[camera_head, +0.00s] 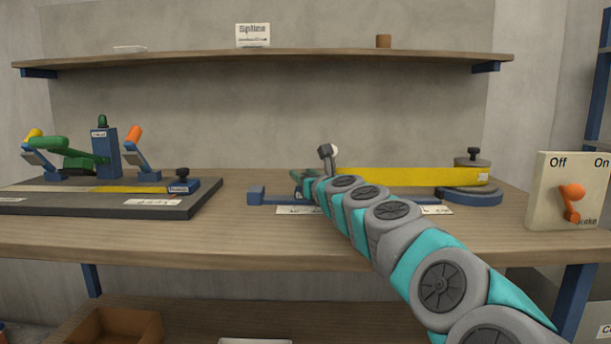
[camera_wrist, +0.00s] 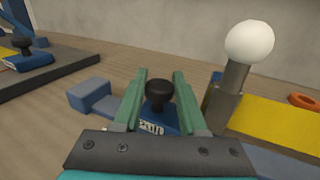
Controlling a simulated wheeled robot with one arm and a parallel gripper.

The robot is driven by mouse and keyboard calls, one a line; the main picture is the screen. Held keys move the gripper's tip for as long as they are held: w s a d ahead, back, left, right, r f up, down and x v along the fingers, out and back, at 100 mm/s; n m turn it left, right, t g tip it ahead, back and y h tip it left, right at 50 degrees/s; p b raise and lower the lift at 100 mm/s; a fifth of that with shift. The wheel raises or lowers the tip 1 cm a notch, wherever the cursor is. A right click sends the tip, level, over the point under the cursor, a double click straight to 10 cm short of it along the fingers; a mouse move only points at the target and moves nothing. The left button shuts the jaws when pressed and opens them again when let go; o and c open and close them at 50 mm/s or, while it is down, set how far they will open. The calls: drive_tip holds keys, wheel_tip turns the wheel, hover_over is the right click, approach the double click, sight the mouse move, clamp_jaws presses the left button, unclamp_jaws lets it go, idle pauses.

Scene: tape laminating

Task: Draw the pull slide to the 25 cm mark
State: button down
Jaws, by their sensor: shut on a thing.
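The pull slide (camera_wrist: 152,127) is a small blue block with a black knob (camera_wrist: 160,94) and a white label. My gripper (camera_wrist: 160,77) is shut on the knob, with one green finger on each side. In the head view, my arm hides most of the slide and gripper. The slide is near the left part of a blue rail, short of the rail's end block (camera_head: 256,195). Yellow tape (camera_head: 405,177) stretches from a reel (camera_head: 471,180) at the right to a grey post (camera_head: 327,160) with a white ball. The 25 cm mark cannot be made out.
A dark board (camera_head: 95,205) with lever clamps stands at the left of the bench. An Off/On switch box (camera_head: 567,190) with an orange lever stands at the right. White labels (camera_head: 437,210) lie before the rail. Bare bench separates the board from the end block.

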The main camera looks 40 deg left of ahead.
drive_tip(key=c, duration=0.8)
unclamp_jaws()
drive_tip(key=shift+o, duration=0.2)
drive_tip(key=shift+b+v, duration=0.8)
drive_tip(key=shift+v, duration=3.1)
